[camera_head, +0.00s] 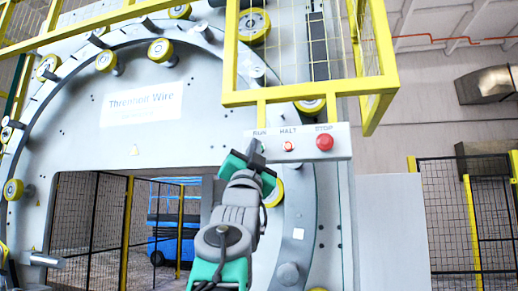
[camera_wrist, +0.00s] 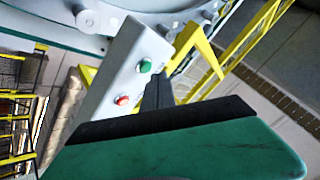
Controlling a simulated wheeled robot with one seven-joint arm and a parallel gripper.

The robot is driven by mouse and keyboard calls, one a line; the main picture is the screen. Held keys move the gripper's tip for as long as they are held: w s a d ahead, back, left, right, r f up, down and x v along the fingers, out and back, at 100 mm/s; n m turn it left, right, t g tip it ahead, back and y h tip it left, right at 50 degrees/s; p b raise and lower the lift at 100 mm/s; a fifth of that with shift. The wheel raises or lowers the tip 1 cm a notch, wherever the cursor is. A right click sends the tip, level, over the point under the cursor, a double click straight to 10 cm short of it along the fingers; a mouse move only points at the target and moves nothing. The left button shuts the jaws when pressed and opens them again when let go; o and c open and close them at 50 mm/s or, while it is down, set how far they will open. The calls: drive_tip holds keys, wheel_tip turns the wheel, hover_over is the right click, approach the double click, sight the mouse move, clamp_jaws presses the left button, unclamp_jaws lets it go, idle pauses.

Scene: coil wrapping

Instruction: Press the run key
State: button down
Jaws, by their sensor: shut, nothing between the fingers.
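The control box (camera_head: 305,155) is a pale grey bar labelled RUN, HALT and STOP. In the wrist view its face (camera_wrist: 118,72) carries the green run key (camera_wrist: 146,66) and a red key (camera_wrist: 122,100). In the head view my gripper (camera_head: 255,147) covers the run key under the RUN label. The small red halt key (camera_head: 288,146) and the larger red stop button (camera_head: 324,142) show to its right. In the wrist view my dark fingertips (camera_wrist: 158,84) are together and empty, close beside the run key. I cannot tell whether they touch it.
A yellow guard frame (camera_head: 300,98) hangs just above the control box. The large wrapping ring with yellow rollers (camera_head: 161,50) stands behind and left. A blue cart (camera_head: 172,235) shows behind mesh fencing (camera_head: 88,215). Another fence (camera_head: 447,215) stands at the right.

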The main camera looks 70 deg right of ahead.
drive_tip(key=shift+d, duration=0.15)
idle(0.6)
drive_tip(key=shift+d, duration=0.3)
